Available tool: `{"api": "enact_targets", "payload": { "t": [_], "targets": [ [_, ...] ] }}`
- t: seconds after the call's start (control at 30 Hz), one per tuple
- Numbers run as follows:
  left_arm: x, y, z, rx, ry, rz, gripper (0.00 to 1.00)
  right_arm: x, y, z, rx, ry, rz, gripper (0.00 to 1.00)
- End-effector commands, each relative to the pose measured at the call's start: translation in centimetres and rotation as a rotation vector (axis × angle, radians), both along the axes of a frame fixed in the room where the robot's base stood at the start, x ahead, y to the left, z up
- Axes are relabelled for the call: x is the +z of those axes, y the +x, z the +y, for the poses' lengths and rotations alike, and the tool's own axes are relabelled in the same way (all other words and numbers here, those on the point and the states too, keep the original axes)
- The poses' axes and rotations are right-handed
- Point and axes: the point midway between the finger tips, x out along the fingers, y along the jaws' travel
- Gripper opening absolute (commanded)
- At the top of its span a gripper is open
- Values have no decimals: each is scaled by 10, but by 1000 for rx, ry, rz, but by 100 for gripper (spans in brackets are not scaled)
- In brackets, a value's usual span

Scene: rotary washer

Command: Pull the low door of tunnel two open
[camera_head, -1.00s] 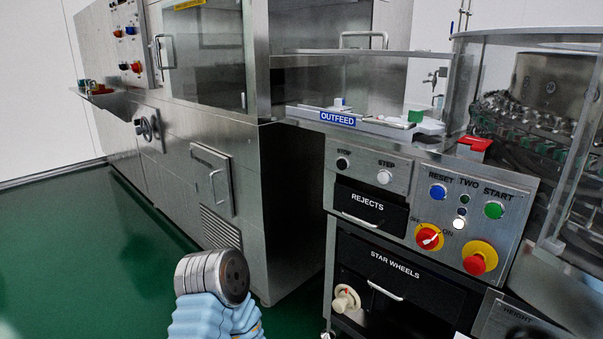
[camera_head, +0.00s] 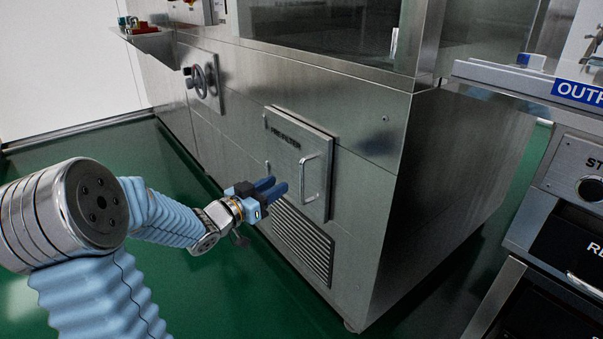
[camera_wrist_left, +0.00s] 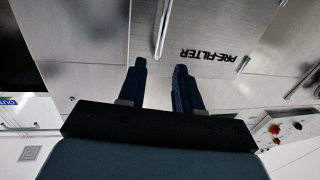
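The low door (camera_head: 298,160) is a small metal panel marked PRE-FILTER on the steel machine's lower side, and it looks shut. Its upright bar handle (camera_head: 309,178) is on the door's right part. My left gripper (camera_head: 272,187) is open and empty, in front of the door's lower left and left of the handle in the head view. In the left wrist view, which is upside down, the two blue fingers (camera_wrist_left: 161,68) are spread apart. The handle bar (camera_wrist_left: 163,28) lies ahead, roughly in line with the gap between them, and apart from the fingers. My right gripper is not in view.
A louvred vent (camera_head: 300,243) sits just below the door. A handwheel (camera_head: 202,82) juts out to the left. The OUTFEED bench and control cabinet (camera_head: 570,190) stand at the right. Green floor (camera_head: 120,140) is clear to the left.

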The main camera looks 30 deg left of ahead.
Motion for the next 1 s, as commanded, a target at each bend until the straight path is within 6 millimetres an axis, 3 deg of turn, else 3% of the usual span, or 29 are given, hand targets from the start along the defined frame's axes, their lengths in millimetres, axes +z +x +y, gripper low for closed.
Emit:
{"api": "enact_targets", "payload": {
  "t": [0.2,0.43,0.6,0.87,1.0],
  "targets": [
    [-1,52,-11,-2,-2,1,34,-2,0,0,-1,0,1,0],
    [-1,91,-18,0,-1,1,34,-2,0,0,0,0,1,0],
    [-1,103,-20,2,-1,2,34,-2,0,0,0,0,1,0],
    [-1,104,-21,2,-1,2,34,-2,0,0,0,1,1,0],
    [-1,104,-21,2,-1,2,16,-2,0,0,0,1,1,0]
  ]
}}
